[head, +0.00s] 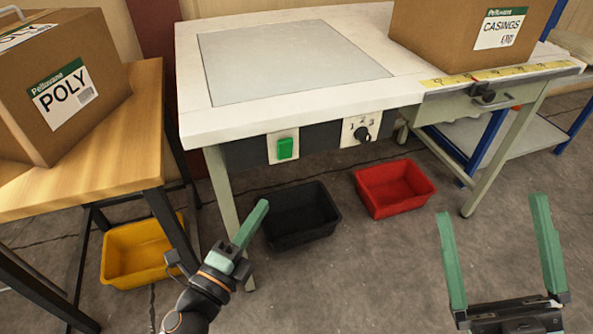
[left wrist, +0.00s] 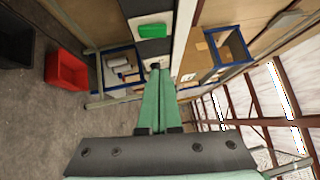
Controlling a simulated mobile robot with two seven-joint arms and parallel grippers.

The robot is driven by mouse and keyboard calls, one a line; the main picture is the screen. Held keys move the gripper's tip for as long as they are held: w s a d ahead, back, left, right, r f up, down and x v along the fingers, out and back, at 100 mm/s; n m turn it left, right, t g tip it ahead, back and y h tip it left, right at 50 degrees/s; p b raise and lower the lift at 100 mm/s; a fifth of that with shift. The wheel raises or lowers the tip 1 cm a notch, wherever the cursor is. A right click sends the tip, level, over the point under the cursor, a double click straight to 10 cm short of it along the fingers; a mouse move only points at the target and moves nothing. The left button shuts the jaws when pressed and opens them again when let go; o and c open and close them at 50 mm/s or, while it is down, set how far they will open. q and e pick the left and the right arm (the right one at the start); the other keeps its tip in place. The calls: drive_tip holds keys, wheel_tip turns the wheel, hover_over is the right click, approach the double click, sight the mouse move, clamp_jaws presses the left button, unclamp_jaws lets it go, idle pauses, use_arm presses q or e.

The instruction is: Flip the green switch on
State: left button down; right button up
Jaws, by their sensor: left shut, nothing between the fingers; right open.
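The green switch (head: 285,148) is a rocker on a pale plate on the front of the white table (head: 190,120), under its left part. It also shows in the left wrist view (left wrist: 152,30), at the top. My left gripper (head: 263,205) is shut and empty, its green fingers together, pointing up toward the switch and below it, apart from it in the head view. The fingers also show in the left wrist view (left wrist: 156,72). My right gripper (head: 490,205) is open and empty at the lower right, away from the switch.
A dial (head: 361,133) sits right of the switch. Black (head: 300,215), red (head: 393,188) and yellow (head: 140,250) bins stand on the floor. A POLY box (head: 60,90) rests on the wooden table (head: 148,120); a CASINGS box (head: 455,35) is on the white table.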

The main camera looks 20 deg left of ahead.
sight(291, 144)
use_arm(q)
drive_tip(key=shift+w+d+m, duration=0.1)
drive_tip(key=shift+d+m, duration=0.25)
drive_tip(key=shift+m, duration=0.15)
use_arm(e)
drive_tip(key=shift+s+d+r+n+y, duration=0.25)
drive_tip(key=shift+s+n+y, duration=0.2)
drive_tip(key=shift+y, duration=0.25)
drive_tip(key=shift+a, duration=0.1)
use_arm(q)
drive_tip(key=shift+w, duration=0.1)
use_arm(e)
drive_tip(key=shift+w, duration=0.15)
